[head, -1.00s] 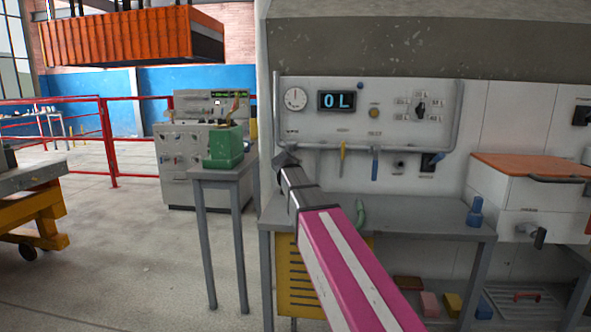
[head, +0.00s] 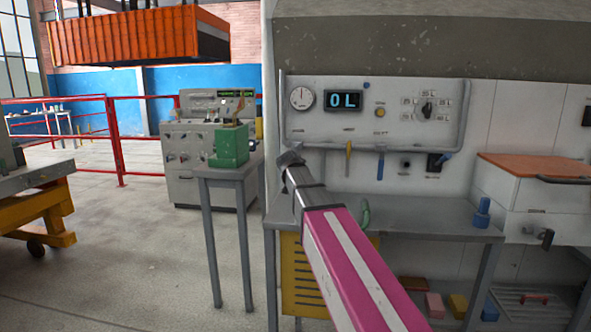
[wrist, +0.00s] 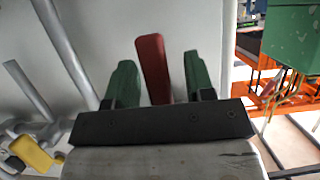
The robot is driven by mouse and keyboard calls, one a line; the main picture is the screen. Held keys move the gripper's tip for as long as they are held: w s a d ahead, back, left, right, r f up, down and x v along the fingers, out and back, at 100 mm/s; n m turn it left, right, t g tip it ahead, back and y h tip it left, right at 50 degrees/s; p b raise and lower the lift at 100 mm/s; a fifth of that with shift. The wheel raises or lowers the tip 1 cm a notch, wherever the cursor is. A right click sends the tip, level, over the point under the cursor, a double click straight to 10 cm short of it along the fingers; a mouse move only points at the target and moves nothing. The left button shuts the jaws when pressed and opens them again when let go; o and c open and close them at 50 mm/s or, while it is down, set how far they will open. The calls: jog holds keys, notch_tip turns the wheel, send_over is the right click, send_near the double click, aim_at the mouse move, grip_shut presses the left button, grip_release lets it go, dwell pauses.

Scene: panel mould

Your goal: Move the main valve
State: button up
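A red lever (wrist: 152,68) stands between the two green fingers of my gripper (wrist: 160,85) in the wrist view. The fingers are apart, with a visible gap between the lever and the right finger. In the head view my gripper (head: 290,158) is at the lower left corner of the wall panel (head: 330,125), and the red lever cannot be made out there. A yellow lever (head: 348,158) and a blue lever (head: 380,163) hang below the panel. No readable label shows which lever is the main valve.
A grey bench (head: 420,214) stands below the panel, with a blue bottle-shaped object (head: 482,213) on it. A green block-shaped device (head: 230,146) sits on a narrow stand to the left. Open floor (head: 130,260) lies at left. The panel display (head: 343,101) reads "0L".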

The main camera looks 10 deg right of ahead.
jog(key=v, duration=1)
jog(key=shift+s+r, duration=0.2)
jog(key=shift+s, duration=0.15)
